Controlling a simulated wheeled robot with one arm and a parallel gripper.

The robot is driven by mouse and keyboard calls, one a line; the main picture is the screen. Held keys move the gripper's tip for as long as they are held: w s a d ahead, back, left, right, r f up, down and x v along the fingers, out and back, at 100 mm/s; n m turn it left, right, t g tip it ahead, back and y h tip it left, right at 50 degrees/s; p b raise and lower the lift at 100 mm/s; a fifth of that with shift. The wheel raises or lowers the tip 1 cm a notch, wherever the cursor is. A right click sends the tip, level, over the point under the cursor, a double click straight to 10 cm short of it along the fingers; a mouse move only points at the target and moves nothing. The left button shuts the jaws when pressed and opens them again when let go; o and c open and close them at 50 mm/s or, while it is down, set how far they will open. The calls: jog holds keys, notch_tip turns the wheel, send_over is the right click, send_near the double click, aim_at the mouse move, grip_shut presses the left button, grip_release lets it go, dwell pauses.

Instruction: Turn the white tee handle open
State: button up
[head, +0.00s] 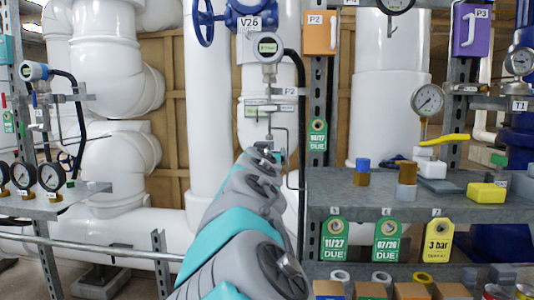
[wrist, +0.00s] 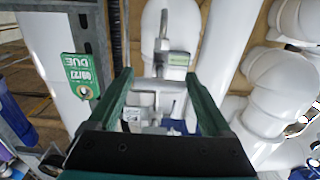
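In the wrist view, my gripper (wrist: 158,76) is open, with its two dark green fingers apart. Pale fittings (wrist: 150,98) show between and beyond the fingers, including a light crossbar that looks like the white tee handle; I cannot tell for certain. I see no contact with the fingers. In the head view, my arm reaches to the thin line below the P2 transmitter (head: 268,47) and hides the gripper and most of the fittings there.
A steel post with a green due tag (head: 317,134) stands just right of the arm's end. A shelf (head: 335,185) with loose blocks and a yellow lever (head: 446,140) is at the right. Gauges (head: 51,177) stand at the left. Large white pipes (head: 207,110) fill the back.

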jog(key=c, duration=1)
jog(key=shift+n, duration=0.3)
jog(key=n, duration=0.3)
jog(key=shift+n+p, duration=0.4)
jog(key=n+p, duration=0.1)
jog(key=n, duration=0.3)
jog(key=shift+n+p, duration=0.3)
jog(key=shift+p, duration=0.05)
jog(key=n+p, duration=0.2)
jog(key=n, duration=0.3)
jog(key=shift+r+p, duration=0.1)
jog(key=shift+p, duration=0.3)
jog(key=shift+f+n+p, duration=0.2)
jog(key=shift+n+p, duration=0.75)
jog(key=shift+n, duration=1.05)
